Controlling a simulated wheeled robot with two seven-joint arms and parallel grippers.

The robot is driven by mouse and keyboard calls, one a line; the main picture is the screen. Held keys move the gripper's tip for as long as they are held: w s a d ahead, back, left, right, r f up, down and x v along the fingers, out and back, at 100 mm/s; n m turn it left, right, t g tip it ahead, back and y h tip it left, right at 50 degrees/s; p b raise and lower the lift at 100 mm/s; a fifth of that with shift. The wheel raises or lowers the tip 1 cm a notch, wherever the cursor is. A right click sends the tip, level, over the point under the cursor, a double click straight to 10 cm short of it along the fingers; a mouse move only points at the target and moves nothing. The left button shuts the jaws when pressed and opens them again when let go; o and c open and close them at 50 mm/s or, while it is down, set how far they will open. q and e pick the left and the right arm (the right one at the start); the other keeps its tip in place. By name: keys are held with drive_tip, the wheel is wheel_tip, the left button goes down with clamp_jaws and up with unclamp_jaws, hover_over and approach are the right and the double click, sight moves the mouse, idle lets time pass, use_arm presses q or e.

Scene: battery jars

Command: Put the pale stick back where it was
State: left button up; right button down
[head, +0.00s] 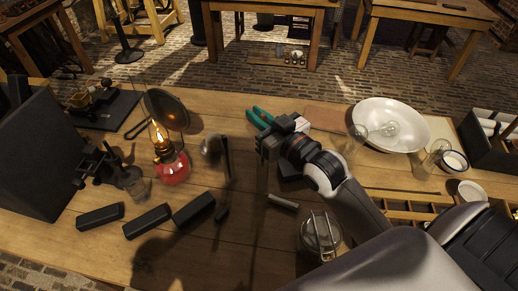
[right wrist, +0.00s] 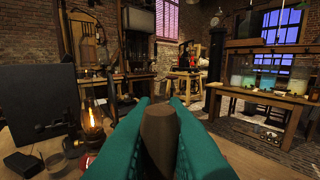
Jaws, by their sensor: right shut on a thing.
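My right gripper (head: 262,118) has green fingers and is held above the middle of the table. In the right wrist view its fingers (right wrist: 158,105) are closed around a brownish, blunt-ended thing (right wrist: 159,135). Its full length is hidden, and I cannot tell whether it is the pale stick. A short pale grey stick (head: 283,201) lies on the table in front of the gripper, apart from it. My left gripper is not in view.
A lit lamp with a red base (head: 172,166) stands left of the gripper. Several black blocks (head: 147,221) lie at the front left. A glass jar with wires (head: 320,234) stands at the front. A white bowl with a bulb (head: 405,112) and a compartmented tray (head: 400,205) are at right.

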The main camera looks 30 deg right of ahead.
drive_tip(key=f, duration=0.9)
drive_tip(key=shift+w+f, duration=0.1)
drive_tip(key=shift+w, duration=0.15)
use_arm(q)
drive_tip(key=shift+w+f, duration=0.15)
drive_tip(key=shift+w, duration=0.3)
use_arm(e)
drive_tip(key=shift+d+f, duration=0.1)
drive_tip(key=shift+f, duration=0.3)
drive_tip(key=c, duration=1.5)
unclamp_jaws()
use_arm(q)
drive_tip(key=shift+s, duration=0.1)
use_arm(e)
drive_tip(key=shift+o, duration=0.2)
